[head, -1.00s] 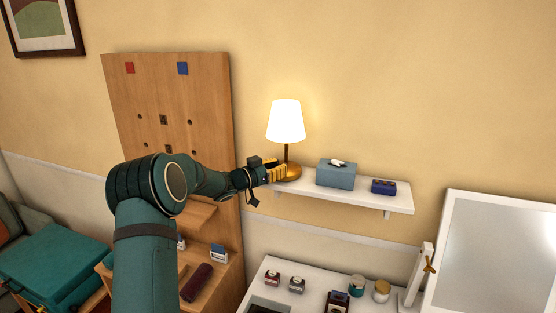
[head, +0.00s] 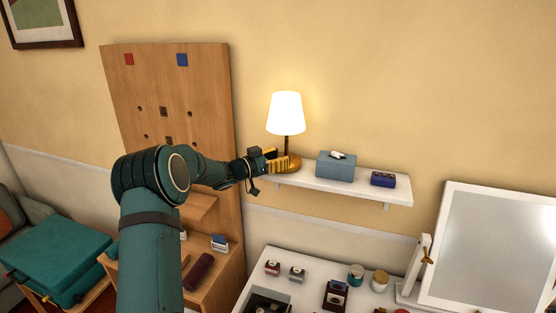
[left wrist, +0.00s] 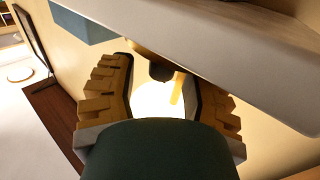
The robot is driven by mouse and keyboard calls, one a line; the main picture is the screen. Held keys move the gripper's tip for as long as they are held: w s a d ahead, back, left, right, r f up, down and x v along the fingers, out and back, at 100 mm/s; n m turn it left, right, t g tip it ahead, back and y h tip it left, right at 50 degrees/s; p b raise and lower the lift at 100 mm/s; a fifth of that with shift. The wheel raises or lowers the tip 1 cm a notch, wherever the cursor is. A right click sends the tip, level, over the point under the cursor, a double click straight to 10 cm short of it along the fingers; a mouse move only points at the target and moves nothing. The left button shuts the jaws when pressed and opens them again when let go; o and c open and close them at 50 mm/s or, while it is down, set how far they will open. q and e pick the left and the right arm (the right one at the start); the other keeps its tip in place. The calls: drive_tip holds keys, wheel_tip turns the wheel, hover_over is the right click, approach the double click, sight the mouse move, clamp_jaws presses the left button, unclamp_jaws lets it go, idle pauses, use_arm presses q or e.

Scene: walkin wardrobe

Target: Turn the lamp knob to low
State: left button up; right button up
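The lit lamp (head: 286,113) has a white shade, a dark stem and a round brass base (head: 293,168), and stands at the left end of the white wall shelf. My left gripper (head: 284,163) is at the base, its yellow fingers overlapping it in the head view. In the left wrist view, the two fingers (left wrist: 160,90) are spread apart. A dark rounded piece, probably the lamp knob (left wrist: 160,71), shows between them with brass behind it. I cannot tell whether a finger touches it. The knob is hidden in the head view. My right gripper is not in view.
The white shelf (head: 345,184) also holds a blue-grey tissue box (head: 336,167) and a small blue box (head: 383,179), right of the lamp. A wooden pegboard panel (head: 205,110) stands left of the lamp. Below is a white table (head: 318,271) with small items and a mirror (head: 490,245).

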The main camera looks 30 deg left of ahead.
use_arm(q)
drive_tip(key=shift+f, duration=0.15)
drive_tip(key=shift+s, duration=0.1)
drive_tip(key=shift+s+a, duration=0.2)
drive_tip(key=v, duration=1.1)
drive_tip(key=shift+s, duration=0.2)
